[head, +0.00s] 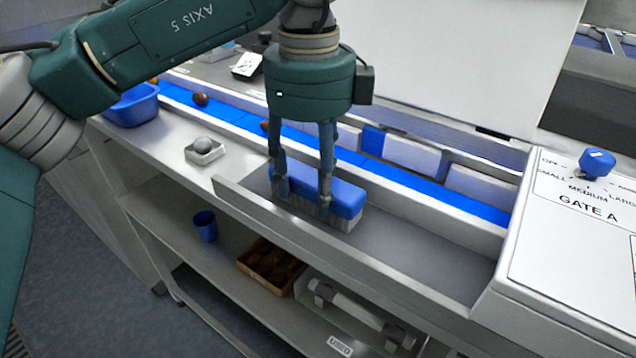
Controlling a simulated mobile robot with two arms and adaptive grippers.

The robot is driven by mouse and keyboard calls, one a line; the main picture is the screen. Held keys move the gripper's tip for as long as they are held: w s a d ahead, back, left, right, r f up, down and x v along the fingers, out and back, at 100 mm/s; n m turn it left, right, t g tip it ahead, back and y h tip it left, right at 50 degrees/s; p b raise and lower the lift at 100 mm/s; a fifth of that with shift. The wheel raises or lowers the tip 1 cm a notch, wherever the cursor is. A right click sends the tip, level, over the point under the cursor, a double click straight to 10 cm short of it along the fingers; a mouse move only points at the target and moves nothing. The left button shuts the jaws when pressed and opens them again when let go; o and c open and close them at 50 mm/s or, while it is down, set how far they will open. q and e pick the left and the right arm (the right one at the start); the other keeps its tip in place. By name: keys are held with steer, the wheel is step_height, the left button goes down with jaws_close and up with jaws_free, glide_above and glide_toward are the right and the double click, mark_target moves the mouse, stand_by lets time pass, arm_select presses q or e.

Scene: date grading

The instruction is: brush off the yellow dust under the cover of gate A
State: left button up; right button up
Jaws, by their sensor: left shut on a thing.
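My left gripper (302,203) is shut on a blue brush (346,200) with pale grey bristles pointing down. The brush is over the grey metal trough in front of the blue conveyor belt; I cannot tell whether the bristles touch the trough floor. The gate A panel (588,240), white with a blue knob (596,163), is at the right. A large white panel (450,60) stands up behind the belt; I cannot tell whether it is the gate's cover. I see no yellow dust. My right gripper is not in view.
The blue belt (440,190) carries brown dates at the left. A blue basin (132,106) and a small white tray (205,155) with a grey ball sit on the left counter. The lower shelf holds a blue cup (205,226) and a brown box (262,284). The trough's right part is clear.

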mark_target(344, 196)
arm_select(q)
steer(key=shift+s+d+r, duration=0.1)
steer(key=shift+s+d, duration=0.35)
steer(key=shift+d, duration=0.2)
steer(key=shift+s+d, duration=0.45)
steer(key=shift+d, duration=0.15)
steer(key=shift+s+d+f+b, duration=0.2)
steer(key=shift+s+d+b, duration=0.4)
steer(key=shift+d, duration=0.4)
steer(key=shift+s+d+r, duration=0.15)
steer(key=shift+s+d, duration=0.85)
steer(key=shift+d, duration=0.25)
steer(key=shift+s+d+f, duration=0.2)
steer(key=shift+s+d, duration=0.6)
steer(key=shift+d, duration=0.2)
steer(key=shift+w+a+b, duration=0.45)
steer(key=shift+w+a, duration=0.25)
steer(key=shift+a, duration=0.2)
steer(key=shift+w+a+r, duration=0.1)
steer(key=shift+w+a, duration=0.45)
steer(key=shift+a, duration=0.2)
steer(key=shift+w+a+r, duration=0.1)
steer(key=shift+w+a, duration=0.4)
steer(key=shift+a, duration=0.2)
steer(key=shift+w+a+f+b, duration=0.1)
steer(key=shift+w+a+b, duration=0.25)
steer(key=shift+w+a, duration=0.85)
steer(key=shift+a, duration=0.3)
steer(key=shift+w+a, duration=0.4)
steer(key=shift+a, duration=0.3)
